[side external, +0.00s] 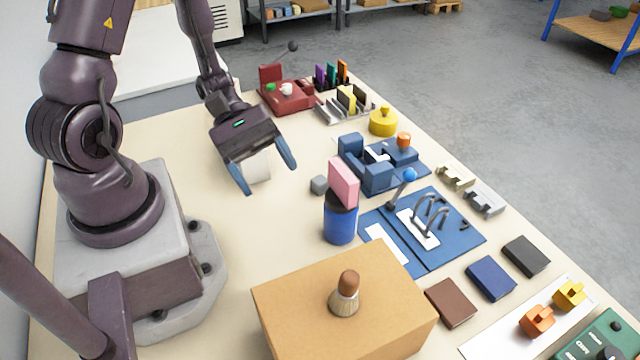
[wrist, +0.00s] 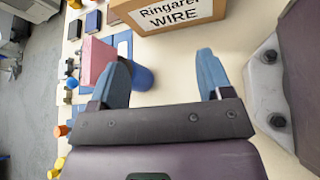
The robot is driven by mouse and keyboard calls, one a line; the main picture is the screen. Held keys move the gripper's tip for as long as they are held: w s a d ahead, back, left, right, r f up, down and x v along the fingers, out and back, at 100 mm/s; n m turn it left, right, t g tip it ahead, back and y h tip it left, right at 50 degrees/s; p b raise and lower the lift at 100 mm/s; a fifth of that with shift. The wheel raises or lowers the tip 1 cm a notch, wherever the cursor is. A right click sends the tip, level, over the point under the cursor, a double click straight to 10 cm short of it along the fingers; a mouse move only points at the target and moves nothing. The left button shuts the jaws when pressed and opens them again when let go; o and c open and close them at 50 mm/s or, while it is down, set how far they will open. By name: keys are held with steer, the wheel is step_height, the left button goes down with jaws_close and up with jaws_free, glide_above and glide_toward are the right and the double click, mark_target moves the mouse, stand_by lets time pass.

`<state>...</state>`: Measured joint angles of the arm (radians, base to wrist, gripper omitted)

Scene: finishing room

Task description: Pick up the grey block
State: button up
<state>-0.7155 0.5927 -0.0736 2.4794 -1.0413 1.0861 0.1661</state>
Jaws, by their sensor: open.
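The small grey block (side external: 319,185) sits on the cream table, just left of a blue can. My gripper (side external: 270,180) is open above the table to the left of the block, fingers pointing down and apart from it. In the wrist view my gripper (wrist: 163,57) shows its two blue fingers spread wide with bare tabletop between their tips. I cannot make out the grey block in the wrist view.
The blue can (side external: 340,224), with a pink block (side external: 343,182) upright on top, stands close beside the grey block. A cardboard box (side external: 300,317) bearing a brush (side external: 346,295) is nearer the camera. Blue fixtures (side external: 376,176) lie to the right.

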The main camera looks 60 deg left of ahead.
mark_target(318, 180)
steer(key=w+a+f+n+t+y, duration=0.1)
steer(key=a+f+n+t+y, duration=0.1)
steer(key=n, duration=0.3)
steer(key=w+a+f+n+t+y, duration=0.1)
steer(key=w+f+n+t+y, duration=0.1)
steer(key=f+n+t, duration=0.3)
steer(key=w+a+f+n+t+y, duration=0.1)
steer(key=a+f+n+t+y, duration=0.1)
steer(key=n, duration=0.3)
steer(key=shift+w+a+f+n+t+y, duration=0.3)
steer(key=shift+w+f+n+t, duration=0.1)
steer(key=shift+f+t, duration=0.35)
steer(key=a+y, duration=0.1)
steer(key=a, duration=0.1)
steer(key=w+a+n+y, duration=0.1)
steer(key=shift+f+y, duration=0.3)
steer(key=shift+f, duration=0.05)
steer(key=shift+a+t, duration=0.25)
steer(key=shift+a, duration=0.05)
steer(key=x, duration=0.7)
steer(key=shift+w+f, duration=0.1)
steer(key=shift+w, duration=0.2)
steer(key=shift+c, duration=0.4)
steer(key=c, duration=1)
